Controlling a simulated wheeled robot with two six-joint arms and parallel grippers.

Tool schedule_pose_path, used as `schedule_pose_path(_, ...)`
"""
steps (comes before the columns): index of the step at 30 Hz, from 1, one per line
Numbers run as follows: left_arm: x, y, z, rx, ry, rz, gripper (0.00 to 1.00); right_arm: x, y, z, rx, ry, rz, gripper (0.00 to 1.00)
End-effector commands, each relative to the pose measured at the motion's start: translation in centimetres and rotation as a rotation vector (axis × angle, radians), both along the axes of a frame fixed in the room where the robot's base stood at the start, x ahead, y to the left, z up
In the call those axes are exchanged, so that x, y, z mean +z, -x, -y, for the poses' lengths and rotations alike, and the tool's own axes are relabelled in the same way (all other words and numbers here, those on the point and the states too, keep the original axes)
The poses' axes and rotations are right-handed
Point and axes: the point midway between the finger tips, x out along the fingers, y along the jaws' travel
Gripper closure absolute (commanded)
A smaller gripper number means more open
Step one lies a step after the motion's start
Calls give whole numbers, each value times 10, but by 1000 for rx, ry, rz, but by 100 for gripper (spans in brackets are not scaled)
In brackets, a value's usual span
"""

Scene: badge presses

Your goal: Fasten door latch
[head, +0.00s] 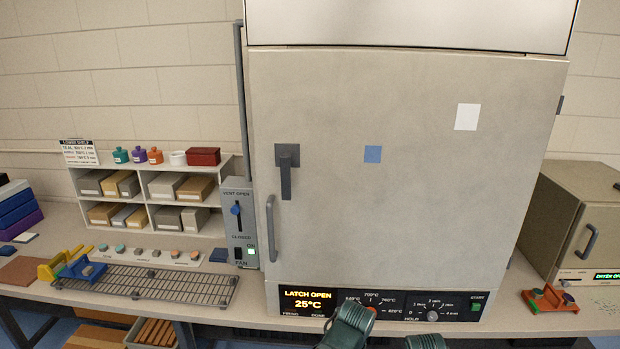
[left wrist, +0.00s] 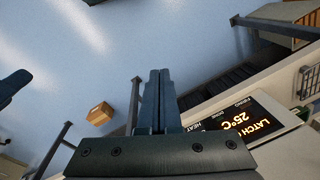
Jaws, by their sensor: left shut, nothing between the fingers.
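The large beige oven door (head: 400,170) looks closed against its frame. Its dark latch lever (head: 287,175) hangs pointing down on the left side of the door, with a grey pull handle (head: 271,228) below it. The display (head: 305,300) reads LATCH OPEN and 25°C; it also shows in the left wrist view (left wrist: 240,122). My left gripper (left wrist: 160,72) is shut and empty, low in front of the control panel, well below the latch. A dark green part of my left arm covers part of the panel in the head view. Another dark part of mine shows at the bottom edge; its fingers are hidden.
A vent box (head: 239,225) stands just left of the oven. A wire rack (head: 160,284) and shelves (head: 150,198) are farther left. A smaller dryer (head: 585,225) and an orange-green fixture (head: 550,299) are at right. The space before the door is clear.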

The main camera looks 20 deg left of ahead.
Motion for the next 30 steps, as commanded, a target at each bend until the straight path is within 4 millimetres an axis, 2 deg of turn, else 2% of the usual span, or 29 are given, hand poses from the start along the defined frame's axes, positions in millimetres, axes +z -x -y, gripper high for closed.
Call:
schedule_pose_path(1,28,-7,-9,14,-12,10,100,28,0,0,-1,0,0,50)
schedule_pose_path(8,93,-39,-55,51,-149,70,100,87,0,0,-3,-1,0,50)
schedule_pose_path(11,129,-65,-84,40,-294,114,100,111,0,0,-4,-1,0,50)
schedule_pose_path(15,164,-99,-111,-12,-536,181,100,117,0,0,-5,-1,-1,50)
schedule_pose_path(20,210,-137,-121,-87,-808,262,100,119,0,0,-5,-1,-1,50)
schedule_pose_path(24,254,-167,-114,-151,-1027,334,100,118,0,0,-5,0,-1,50)
schedule_pose_path(30,306,-194,-93,-219,-1261,419,100,118,0,0,-5,-1,0,50)
